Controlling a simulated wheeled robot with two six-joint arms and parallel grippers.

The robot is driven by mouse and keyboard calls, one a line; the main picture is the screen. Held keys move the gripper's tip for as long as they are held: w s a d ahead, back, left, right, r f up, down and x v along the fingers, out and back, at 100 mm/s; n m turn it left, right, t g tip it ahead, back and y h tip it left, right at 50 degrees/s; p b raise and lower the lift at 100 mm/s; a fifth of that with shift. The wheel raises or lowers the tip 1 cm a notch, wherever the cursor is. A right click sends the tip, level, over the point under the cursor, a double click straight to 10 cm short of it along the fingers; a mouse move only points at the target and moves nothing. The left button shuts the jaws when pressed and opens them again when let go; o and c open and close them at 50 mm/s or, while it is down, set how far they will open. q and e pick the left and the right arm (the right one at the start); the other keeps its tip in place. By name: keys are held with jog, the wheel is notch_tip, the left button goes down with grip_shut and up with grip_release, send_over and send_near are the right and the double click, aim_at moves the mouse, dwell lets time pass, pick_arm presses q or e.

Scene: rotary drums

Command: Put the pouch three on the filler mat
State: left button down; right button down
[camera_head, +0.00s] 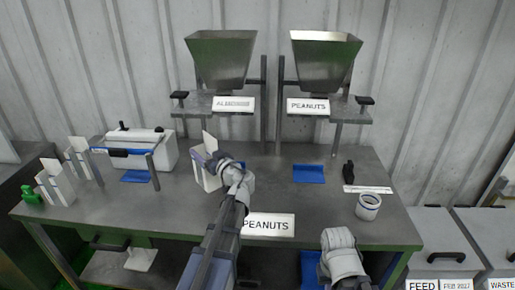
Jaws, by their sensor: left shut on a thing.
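My left gripper (213,164) is shut on a white open-topped pouch (206,149), at or just above the middle of the table. My arm hides part of the pouch, and I cannot tell whether its base touches the table. A blue mat (308,174) lies empty below the right hopper, to the right of the held pouch. Another blue mat (135,177) lies in front of the white sealer-like machine. No number on the held pouch is readable. My right arm's wrist shows at the lower right, but its fingers are not in view.
Two metal hoppers (222,62) (324,62) stand at the back. Two other white pouches (79,161) (56,189) stand at the left near a green object (31,195). A white cup (368,207) and a black-handled tool (349,173) are at the right.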

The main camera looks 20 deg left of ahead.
aim_at(207, 173)
dwell(0.3)
pick_arm(q)
notch_tip(207, 173, down, 6)
jog(key=b, duration=0.6)
jog(key=shift+f, duration=0.2)
notch_tip(207, 173, down, 4)
jog(key=b, duration=0.4)
jog(key=shift+r, duration=0.25)
jog(key=shift+f, duration=0.15)
grip_release()
